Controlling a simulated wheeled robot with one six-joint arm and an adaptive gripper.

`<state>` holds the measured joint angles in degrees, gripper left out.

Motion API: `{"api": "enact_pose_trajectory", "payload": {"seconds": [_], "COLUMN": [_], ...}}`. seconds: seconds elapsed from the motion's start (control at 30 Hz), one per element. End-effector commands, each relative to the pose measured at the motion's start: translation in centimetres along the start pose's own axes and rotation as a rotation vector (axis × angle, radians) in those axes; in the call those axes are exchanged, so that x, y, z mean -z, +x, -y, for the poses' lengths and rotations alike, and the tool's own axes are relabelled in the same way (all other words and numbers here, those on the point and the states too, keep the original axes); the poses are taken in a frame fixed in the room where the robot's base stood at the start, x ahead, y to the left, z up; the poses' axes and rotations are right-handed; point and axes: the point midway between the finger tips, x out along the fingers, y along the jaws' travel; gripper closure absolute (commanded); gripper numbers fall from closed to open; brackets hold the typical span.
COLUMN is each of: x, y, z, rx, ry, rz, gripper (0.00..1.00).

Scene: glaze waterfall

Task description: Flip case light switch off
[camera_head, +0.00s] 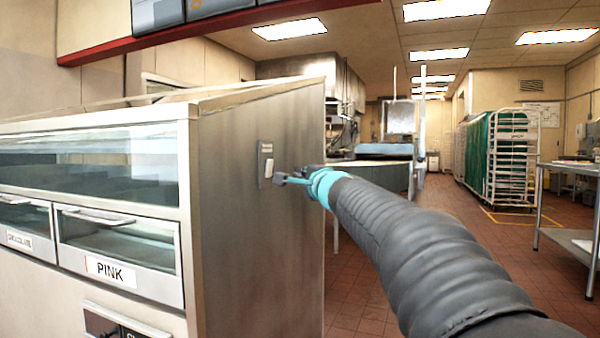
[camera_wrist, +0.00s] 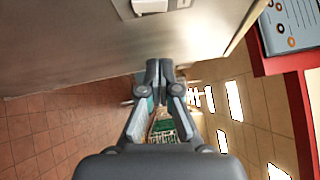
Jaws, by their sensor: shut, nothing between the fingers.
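The case light switch (camera_head: 266,165) is a grey plate with a pale rocker on the steel end panel of the display case (camera_head: 240,230). In the wrist view the switch (camera_wrist: 150,6) shows at the top edge, partly cut off. My gripper (camera_head: 281,178) is just right of the switch in the head view, pointing towards the panel. In the wrist view my gripper (camera_wrist: 159,68) has its fingertips together, with nothing between them, and the switch lies above them, apart. Whether the gripper touches the panel in the head view cannot be told.
The case front has glass and drawers, one labelled PINK (camera_head: 110,270). A red-edged menu board (camera_head: 200,32) hangs above. A steel table (camera_head: 570,235) stands at the right, with green-covered racks (camera_head: 495,150) behind. The tiled floor (camera_head: 365,300) between is clear.

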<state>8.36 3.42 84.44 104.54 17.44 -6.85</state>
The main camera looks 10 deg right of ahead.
Motion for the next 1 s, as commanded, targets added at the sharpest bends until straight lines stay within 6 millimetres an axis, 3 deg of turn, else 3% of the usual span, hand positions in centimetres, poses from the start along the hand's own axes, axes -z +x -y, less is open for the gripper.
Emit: {"api": "enact_pose_trajectory", "payload": {"seconds": [0.43,0.5,0.7,1.0], "x": [-0.1,-1.2,-2.5,-2.8], "y": [7.7,8.3,9.7,10.1], "z": [0.2,0.1,0.1,0.0], "rx": [-0.002,-0.001,-0.001,0.0], "ry": [0.0,0.001,0.0,0.0], "rz": [0.002,0.004,0.002,0.0], "gripper": [1.0,1.0,1.0,1.0]}}
